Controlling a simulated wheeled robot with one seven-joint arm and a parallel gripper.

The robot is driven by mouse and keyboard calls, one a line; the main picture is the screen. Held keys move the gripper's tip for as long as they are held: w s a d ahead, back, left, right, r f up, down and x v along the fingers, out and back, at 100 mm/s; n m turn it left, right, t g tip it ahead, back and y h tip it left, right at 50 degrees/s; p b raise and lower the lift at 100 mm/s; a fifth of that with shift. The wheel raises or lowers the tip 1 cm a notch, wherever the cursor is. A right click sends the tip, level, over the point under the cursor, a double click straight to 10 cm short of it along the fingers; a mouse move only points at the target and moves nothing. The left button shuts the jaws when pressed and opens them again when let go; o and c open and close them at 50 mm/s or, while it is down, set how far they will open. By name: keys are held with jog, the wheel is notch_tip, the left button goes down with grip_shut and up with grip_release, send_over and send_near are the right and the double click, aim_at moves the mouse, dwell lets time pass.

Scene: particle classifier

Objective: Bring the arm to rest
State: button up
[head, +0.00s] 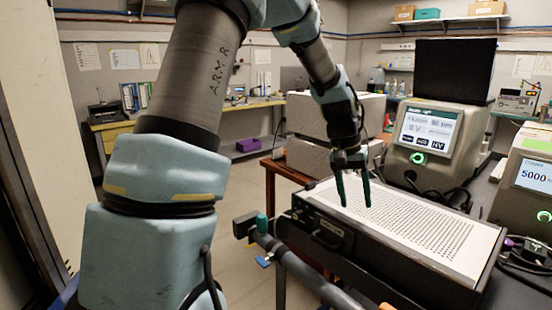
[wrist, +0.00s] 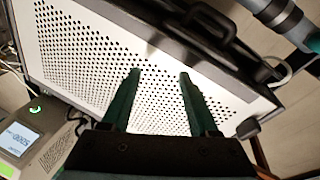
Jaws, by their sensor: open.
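My arm reaches from the left over the bench in the head view. My gripper (head: 354,190) hangs with its fingers pointing down above the left end of a white perforated panel (head: 440,225). The two dark green fingers are apart, with nothing between them. In the wrist view my gripper (wrist: 160,75) shows both fingers spread over the holed panel (wrist: 75,58). I cannot tell exactly how far the fingertips are above it.
An instrument with a lit screen (head: 429,130) stands behind the panel, and another showing 5000 (head: 532,175) is at right. A grey tube (head: 300,268) runs along the panel's front left. Cables (head: 525,255) lie at right. Open floor (head: 240,195) lies left of the bench.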

jog(key=a+n+t+y, duration=0.1)
jog(key=a+n+t, duration=0.15)
jog(key=a, duration=1.65)
jog(key=s+a+f+n+y, duration=0.1)
jog(key=s+a+f+n, duration=0.1)
jog(key=s+a, duration=0.6)
jog(key=shift+a+n, duration=0.35)
jog(key=shift+a, duration=0.9)
